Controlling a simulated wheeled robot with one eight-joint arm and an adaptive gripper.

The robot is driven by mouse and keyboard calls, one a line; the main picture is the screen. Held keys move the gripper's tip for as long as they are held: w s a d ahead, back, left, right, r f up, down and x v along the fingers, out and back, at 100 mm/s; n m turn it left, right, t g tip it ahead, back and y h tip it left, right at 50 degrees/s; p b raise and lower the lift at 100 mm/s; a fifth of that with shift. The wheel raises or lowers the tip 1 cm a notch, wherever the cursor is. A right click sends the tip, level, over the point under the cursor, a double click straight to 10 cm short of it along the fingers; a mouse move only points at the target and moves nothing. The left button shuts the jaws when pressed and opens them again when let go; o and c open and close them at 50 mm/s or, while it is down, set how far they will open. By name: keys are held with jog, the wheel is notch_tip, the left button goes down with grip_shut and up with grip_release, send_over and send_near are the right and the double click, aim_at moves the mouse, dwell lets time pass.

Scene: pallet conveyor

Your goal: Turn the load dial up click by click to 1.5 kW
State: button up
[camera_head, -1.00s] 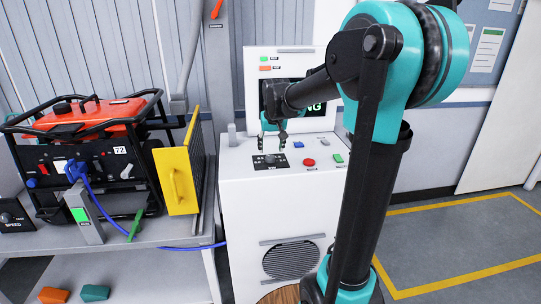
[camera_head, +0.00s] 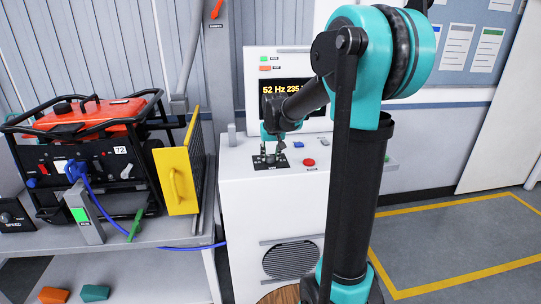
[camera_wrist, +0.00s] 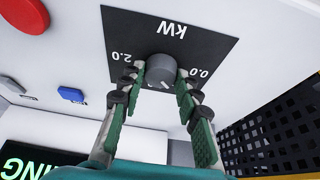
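The load dial is a dark grey round knob (camera_wrist: 161,68) on a black plate (camera_wrist: 200,30) marked kW, seen upside down in the wrist view, with 2.0 to its left and 0.0 to its right. Its pointer setting is unclear. My gripper (camera_wrist: 160,75) has its green-padded fingers on either side of the knob, tips very close to it. Contact cannot be made out. In the head view, my gripper (camera_head: 272,157) is down at the dial plate (camera_head: 270,163) on the white cabinet (camera_head: 235,185). The screen (camera_head: 290,90) shows 52 Hz and 235 in orange.
A red button (camera_wrist: 21,15) and a blue button (camera_wrist: 71,94) sit beside the plate. A red generator (camera_head: 90,115) and a yellow panel (camera_head: 176,178) stand left. Marked floor at right is clear.

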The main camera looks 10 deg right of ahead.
jog(key=c, duration=0.3)
jog(key=m+h, duration=0.1)
jog(key=m, duration=0.3)
jog(key=shift+a+m+h, duration=0.15)
jog(key=shift+m+h, duration=0.15)
jog(key=shift+h, duration=0.1)
jog(key=shift+w+m+g+h, duration=0.1)
jog(key=shift+m+g+h, duration=0.5)
jog(key=shift+m, duration=1.4)
jog(key=o, duration=1.1)
jog(key=shift+o, duration=0.2)
jog(key=shift+a+r, duration=0.1)
